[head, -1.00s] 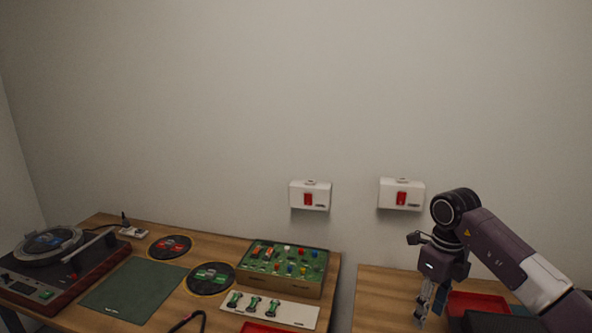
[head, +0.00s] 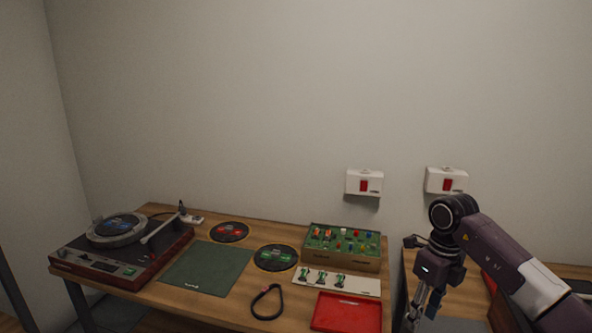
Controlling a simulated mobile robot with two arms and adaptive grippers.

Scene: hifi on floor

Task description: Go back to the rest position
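My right gripper (head: 415,312) hangs down at the right of the head view, in front of the gap between the two tables and the left end of the right table. Its fingers point downward and nothing shows between them. The fingertips are small and dark, near the bottom edge, so their opening is hard to judge. My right arm comes in from the lower right. My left gripper is not in the head view.
The left wooden table (head: 221,296) carries a turntable (head: 120,245), a green mat (head: 207,268), two records (head: 229,232), a circuit box (head: 343,247), a white strip (head: 363,286), a black loop (head: 267,302) and a red tray (head: 346,312). Two red-switched wall boxes (head: 364,183) hang behind.

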